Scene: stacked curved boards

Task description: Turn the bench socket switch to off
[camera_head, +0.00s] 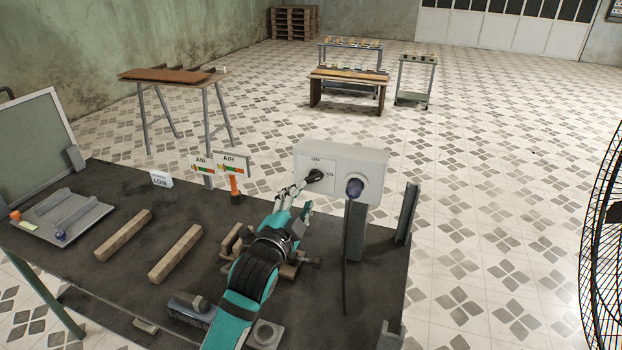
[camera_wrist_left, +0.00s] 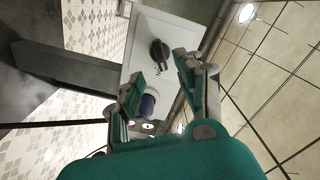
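The bench socket is a pale box (camera_head: 370,158) on a grey post at the bench's right side. Its front plate carries OFF and ON labels and a black rotary switch (camera_head: 316,175); the switch handle appears to lie sideways, toward ON. A blue plug (camera_head: 355,187) sits in the socket right of the switch. In the left wrist view the switch (camera_wrist_left: 158,53) is ahead of the fingertips, and the plug (camera_wrist_left: 148,105) shows between the fingers. My left gripper (camera_head: 296,197) is open and empty, just in front of the switch and apparently apart from it. My right gripper is out of view.
A dark cable (camera_head: 346,260) hangs from the plug. The dark bench (camera_head: 110,190) holds wooden blocks (camera_head: 176,253), a brush (camera_head: 190,310), AIR signs (camera_head: 233,164) and a grey tray (camera_head: 62,217). A grey upright (camera_head: 407,213) stands at the right edge.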

